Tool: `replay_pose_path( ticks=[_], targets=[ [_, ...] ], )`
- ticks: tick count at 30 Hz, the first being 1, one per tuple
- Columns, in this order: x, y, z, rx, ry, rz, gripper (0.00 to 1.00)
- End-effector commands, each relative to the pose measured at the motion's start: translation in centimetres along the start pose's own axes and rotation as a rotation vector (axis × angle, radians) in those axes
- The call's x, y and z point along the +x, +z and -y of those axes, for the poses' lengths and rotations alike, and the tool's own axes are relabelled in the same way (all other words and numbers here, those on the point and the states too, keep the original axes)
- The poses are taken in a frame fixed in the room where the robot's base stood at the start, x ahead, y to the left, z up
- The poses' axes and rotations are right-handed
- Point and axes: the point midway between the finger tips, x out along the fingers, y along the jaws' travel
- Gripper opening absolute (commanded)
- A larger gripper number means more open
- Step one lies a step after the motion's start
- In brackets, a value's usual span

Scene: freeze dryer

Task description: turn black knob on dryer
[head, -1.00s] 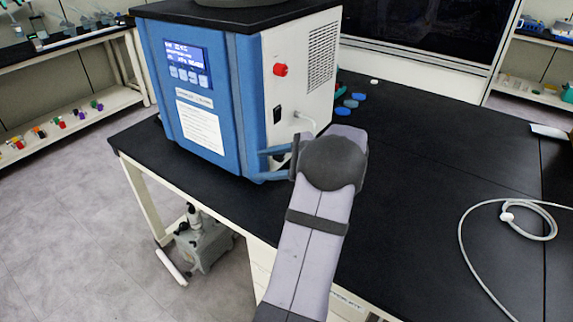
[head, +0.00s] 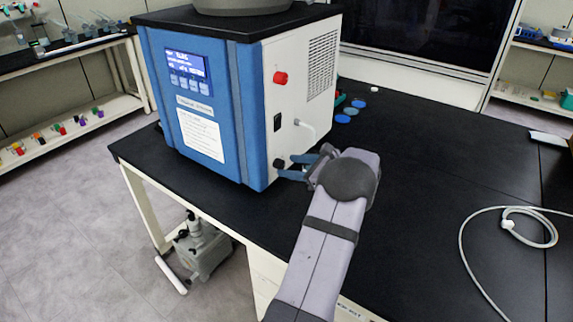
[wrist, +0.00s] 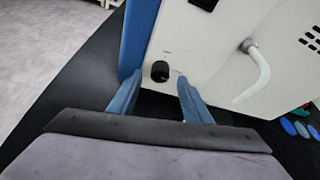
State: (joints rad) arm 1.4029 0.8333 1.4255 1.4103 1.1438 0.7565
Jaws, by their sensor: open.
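The black knob (wrist: 160,71) is low on the white side panel of the freeze dryer (wrist: 205,60), near its blue front edge. In the head view the knob (head: 279,163) shows just left of the fingertips. My gripper (wrist: 152,86) is open, with one blue finger on each side of the knob in the wrist view. The fingers point at the panel, and I cannot tell whether they touch the knob. In the head view my gripper (head: 285,167) comes in from the right, low over the bench.
A white hose (wrist: 258,75) bends out of the panel right of the knob. A red knob (head: 280,78) and black switch (head: 277,122) are higher up. Blue caps (head: 342,118) lie on the black bench (head: 420,170). A white cable (head: 507,222) coils at right.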

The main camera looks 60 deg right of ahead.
Motion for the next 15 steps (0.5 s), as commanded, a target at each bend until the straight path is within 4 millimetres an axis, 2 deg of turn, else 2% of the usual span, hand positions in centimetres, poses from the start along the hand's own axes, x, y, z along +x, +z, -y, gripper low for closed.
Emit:
replay_pose_path(
  ticks=[6, 15],
  targets=[
    [2.1, 0.1, 0.0, -0.001, 0.001, 0.000, 0.45],
    [2.6, 0.0, 0.0, -0.002, 0.000, 0.000, 0.45]
  ],
)
